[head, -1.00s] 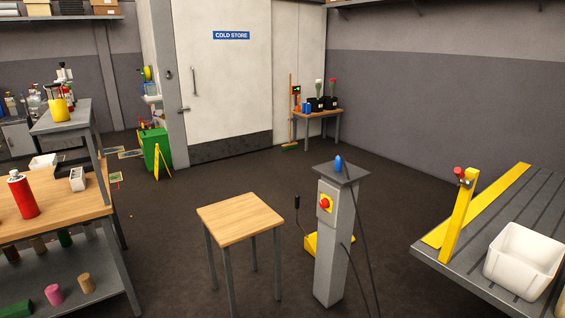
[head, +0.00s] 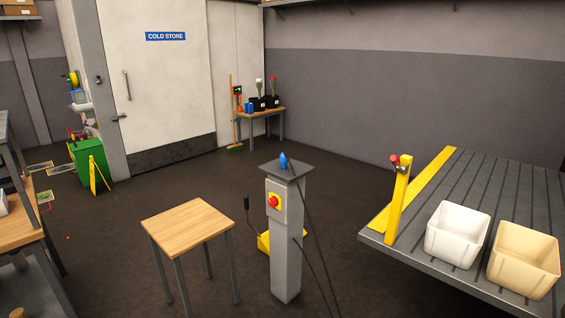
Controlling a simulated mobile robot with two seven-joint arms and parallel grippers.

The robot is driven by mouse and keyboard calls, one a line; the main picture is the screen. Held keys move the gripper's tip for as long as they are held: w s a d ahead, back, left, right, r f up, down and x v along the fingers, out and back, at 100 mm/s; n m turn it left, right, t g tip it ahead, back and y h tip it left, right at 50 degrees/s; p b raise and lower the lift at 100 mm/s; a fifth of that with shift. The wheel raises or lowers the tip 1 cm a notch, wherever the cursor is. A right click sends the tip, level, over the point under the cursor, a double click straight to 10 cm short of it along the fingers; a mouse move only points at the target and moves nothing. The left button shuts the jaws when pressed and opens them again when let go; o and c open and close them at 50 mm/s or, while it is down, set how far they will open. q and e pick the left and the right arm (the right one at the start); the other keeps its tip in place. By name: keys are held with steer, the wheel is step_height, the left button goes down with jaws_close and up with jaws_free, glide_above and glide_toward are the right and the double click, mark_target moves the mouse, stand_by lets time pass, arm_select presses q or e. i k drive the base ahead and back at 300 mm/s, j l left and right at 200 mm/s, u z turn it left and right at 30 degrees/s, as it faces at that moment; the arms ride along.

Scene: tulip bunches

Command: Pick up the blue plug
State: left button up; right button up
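The blue plug (head: 283,161) stands upright on the flat top of a grey pedestal (head: 284,236) near the middle of the head view. A dark cable runs down from the pedestal top on its right side. Neither of my grippers shows in the head view.
A small wooden table (head: 187,226) stands left of the pedestal. At right, a slatted grey bench (head: 400,238) holds a white bin (head: 457,234) and a cream bin (head: 523,260). Dark floor toward the cold store door (head: 167,85) is open.

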mark_target(284, 160)
steer(key=i+j+z, duration=0.15)
steer(key=i+j, duration=0.65)
steer(key=i, duration=0.3)
steer(key=i+j+z, duration=0.15)
steer(key=i+j, duration=0.75)
steer(key=i, duration=0.15)
